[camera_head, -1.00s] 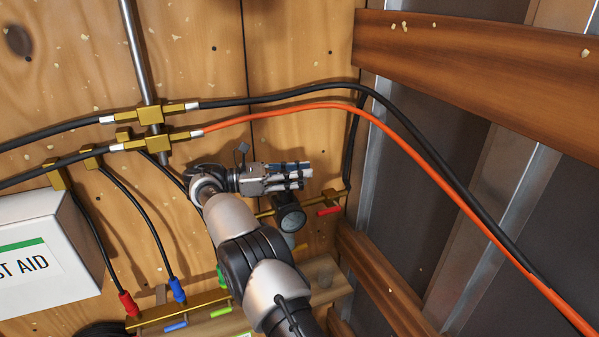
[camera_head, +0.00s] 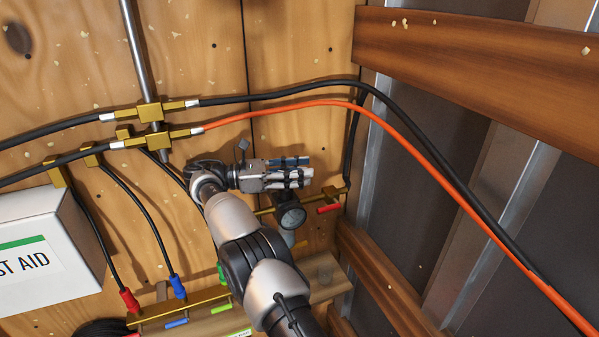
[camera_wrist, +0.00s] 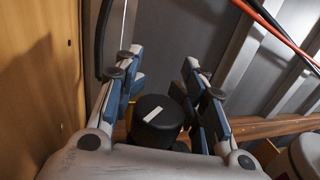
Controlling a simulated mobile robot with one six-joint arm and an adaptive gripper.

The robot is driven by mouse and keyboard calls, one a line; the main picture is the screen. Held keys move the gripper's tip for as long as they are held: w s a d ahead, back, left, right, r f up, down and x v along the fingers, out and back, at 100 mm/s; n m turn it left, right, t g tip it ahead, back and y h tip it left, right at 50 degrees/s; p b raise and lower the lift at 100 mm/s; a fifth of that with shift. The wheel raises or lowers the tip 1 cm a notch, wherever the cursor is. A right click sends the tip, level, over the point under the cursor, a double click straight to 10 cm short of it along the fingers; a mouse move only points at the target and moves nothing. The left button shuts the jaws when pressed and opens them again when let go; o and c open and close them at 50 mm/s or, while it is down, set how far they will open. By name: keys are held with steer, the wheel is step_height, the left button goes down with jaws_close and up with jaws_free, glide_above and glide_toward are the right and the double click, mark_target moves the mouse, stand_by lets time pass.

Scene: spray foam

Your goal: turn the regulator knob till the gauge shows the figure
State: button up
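The regulator's black knob (camera_wrist: 160,122) has a white mark on top and shows in the wrist view between my gripper's two fingers. My gripper (camera_wrist: 161,65) is open there, with visible room beside the knob, most clearly on the left. In the head view my gripper (camera_head: 309,168) points right, just above the dark round gauge (camera_head: 291,217). The gauge's face is too small and dim to read. The knob is hidden behind my gripper in the head view.
A brass pipe with a red-handled valve (camera_head: 329,209) lies right of the gauge. An orange hose (camera_head: 400,148) and a black hose (camera_head: 300,92) arch above my gripper. A white first aid box (camera_head: 45,255) hangs at left. A wooden beam (camera_head: 480,75) crosses upper right.

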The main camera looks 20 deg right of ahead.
steer(key=shift+w+n+t+b, duration=0.1)
steer(key=shift+n+t+b, duration=0.2)
steer(key=shift+t, duration=0.2)
